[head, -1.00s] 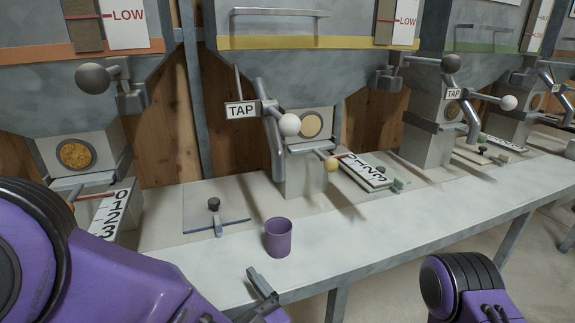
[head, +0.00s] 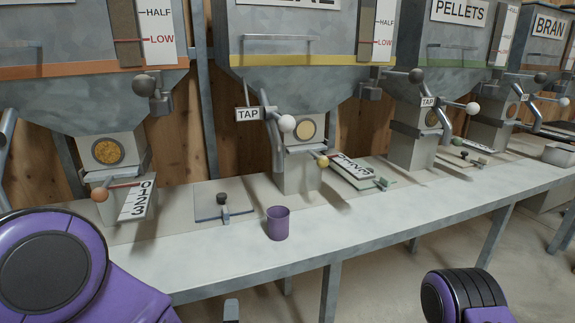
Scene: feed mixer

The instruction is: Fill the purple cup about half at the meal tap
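The purple cup (head: 278,224) stands upright on the pale bench, in front of and slightly left of the meal dispenser's spout column (head: 300,172). It is not under the spout, and I cannot see whether anything is in it. The meal hopper (head: 300,80) has a yellow stripe and a partly cut-off name. Its tap (head: 287,124) has a white ball handle beside a TAP sign (head: 248,114). A yellow knob (head: 322,161) sits lower on the column. Only a grey fingertip of my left gripper (head: 231,311) shows at the bottom edge, apart from the cup. My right gripper is out of view.
An orange-striped hopper (head: 90,75) stands left, with a numbered slide (head: 137,202). The pellets (head: 460,62) and bran (head: 545,60) hoppers stand right. A plate with a black knob (head: 222,200) lies left of the cup. The bench front (head: 400,215) is clear.

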